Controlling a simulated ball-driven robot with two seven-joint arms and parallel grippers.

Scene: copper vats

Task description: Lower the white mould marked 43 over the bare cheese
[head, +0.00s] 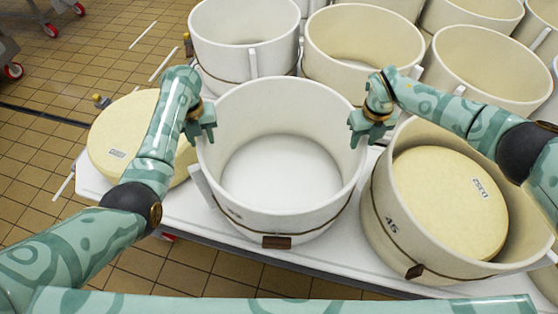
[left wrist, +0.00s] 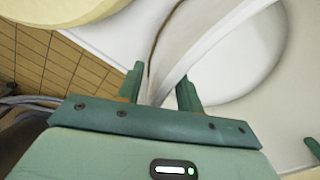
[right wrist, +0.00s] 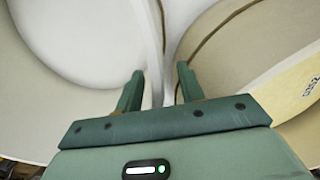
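The white mould (head: 285,200) stands upright on the white table, open at the top; its mark is too small to read. The bare cheese (head: 112,125), a pale yellow wheel with a small label, lies left of it, partly hidden by my left arm. It also shows in the left wrist view (left wrist: 60,10). My left gripper (head: 203,135) is at the mould's left rim, its fingers apart on either side of the wall (left wrist: 190,50). My right gripper (head: 362,140) is at the right rim, fingers apart astride the wall (right wrist: 154,50), with a gap visible beside it.
A cream mould marked 45 (head: 385,225) holding a labelled cheese (head: 450,195) stands close on the right. Several more moulds, such as a white one (head: 225,65) and a cream one (head: 335,75), crowd the back. The table's front edge (head: 215,238) runs near the white mould.

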